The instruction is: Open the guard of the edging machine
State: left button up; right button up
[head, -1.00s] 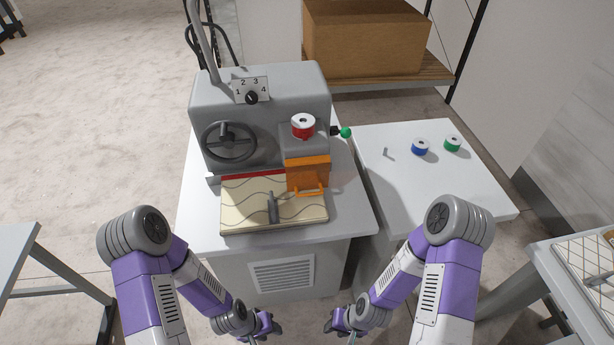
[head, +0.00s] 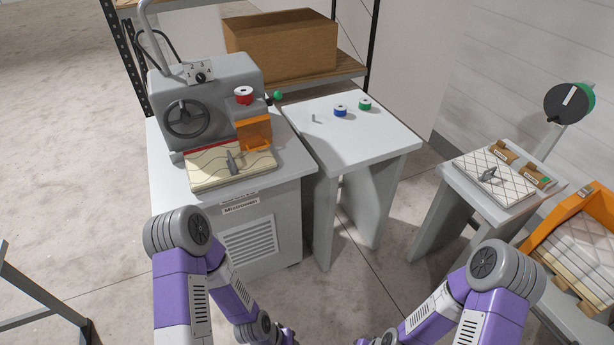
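The grey edging machine (head: 222,92) stands on a pale cabinet at the left. Its orange guard (head: 254,133) is at the machine's right front, below the red spool (head: 243,95), and appears lowered. A cream quilted panel (head: 208,170) with a dark grey handle (head: 232,163) lies at the machine's front, beside and below the guard. My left gripper (head: 284,337) and my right gripper (head: 374,340) are low at the bottom edge, well apart from the guard. Their fingertips are cut off or too small to tell.
A white side table (head: 365,150) holds a blue spool (head: 340,110), a green spool (head: 364,104) and a small peg. A smaller table (head: 450,175) with a quilted panel and an orange crate (head: 560,225) stand at the right. Floor between them is clear.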

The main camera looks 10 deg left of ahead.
aim_at(253, 133)
jog(key=u, duration=0.55)
jog(key=i, duration=0.2)
jog(key=u, duration=0.15)
